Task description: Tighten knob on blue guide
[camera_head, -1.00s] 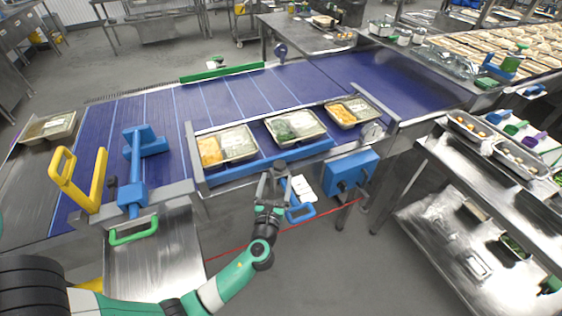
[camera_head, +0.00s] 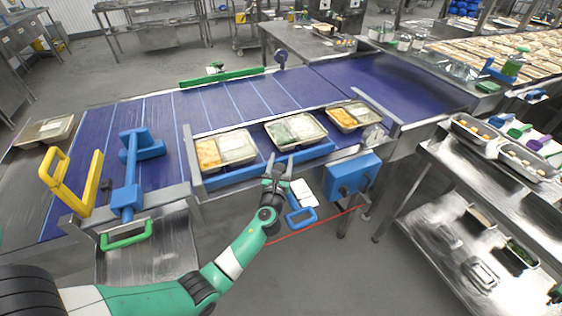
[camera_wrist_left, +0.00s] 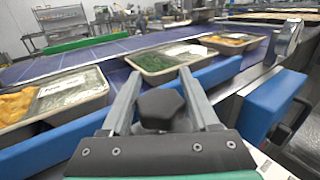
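The blue guide (camera_head: 240,171) is a long blue rail along the near edge of the conveyor. It also crosses the left wrist view (camera_wrist_left: 60,146). A black lobed knob (camera_wrist_left: 160,107) shows in the left wrist view, close to the camera, between my left fingers. My left gripper (camera_head: 281,158) is at the near side of the guide, below the middle tray, with its fingers spread. In the left wrist view, its fingers (camera_wrist_left: 158,82) lie on either side of the knob. I cannot tell whether they touch it. My right gripper is out of view.
Food trays stand on the conveyor (camera_head: 235,105) behind the guide, including the middle tray (camera_head: 271,134). A blue box (camera_head: 352,176) and blue handle (camera_head: 301,217) are right of my gripper. A yellow handle (camera_head: 90,185) and blue bracket (camera_head: 128,175) stand at left.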

